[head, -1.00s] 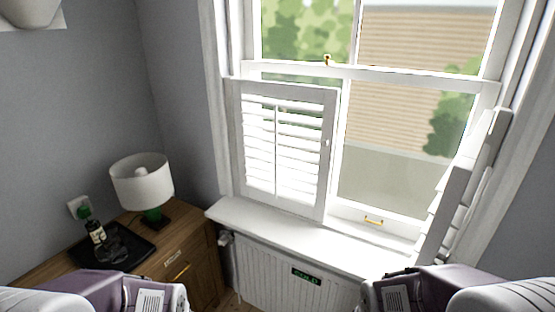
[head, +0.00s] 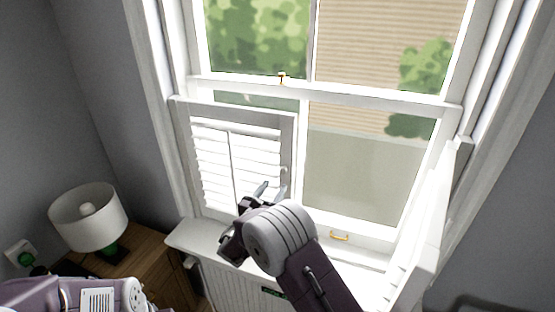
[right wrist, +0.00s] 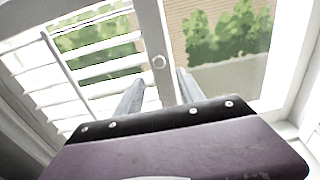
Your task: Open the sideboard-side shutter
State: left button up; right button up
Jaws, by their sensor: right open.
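The sideboard-side shutter (head: 255,150), a white louvred panel, stands closed over the lower left part of the window. It also fills the left of the right wrist view (right wrist: 95,50). Its small round knob (right wrist: 159,62) is on the right-hand stile. My right gripper (head: 272,184) is open in front of that stile. In the right wrist view its two fingers (right wrist: 158,88) point toward the stile, with the knob between and just beyond the tips; I see no contact. My left arm shows at the bottom left, but its gripper is out of view.
The other shutter (head: 430,235) is swung open at the right. A white sill (head: 190,238) runs below, above a radiator (head: 225,285). A wooden sideboard (head: 150,265) with a white lamp (head: 88,215) stands at the left. A brass handle (head: 339,236) is on the lower sash.

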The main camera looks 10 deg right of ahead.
aim_at(283, 172)
jog(key=p+x, duration=0.1)
jog(key=x, duration=0.1)
jog(key=p+x, duration=0.2)
jog(key=x, duration=0.1)
jog(key=p+x, duration=0.1)
jog(key=x, duration=0.2)
jog(key=shift+a+r+p, duration=0.1)
jog(key=shift+r+p, duration=0.2)
jog(key=shift+p, duration=0.1)
jog(key=shift+w+d+f, duration=0.1)
jog(key=shift+w+d, duration=0.2)
jog(key=shift+w, duration=0.05)
pick_arm(q)
jog(key=r, duration=0.5)
jog(key=shift+s+r, duration=0.15)
jog(key=shift+s, duration=0.1)
pick_arm(e)
grip_shut()
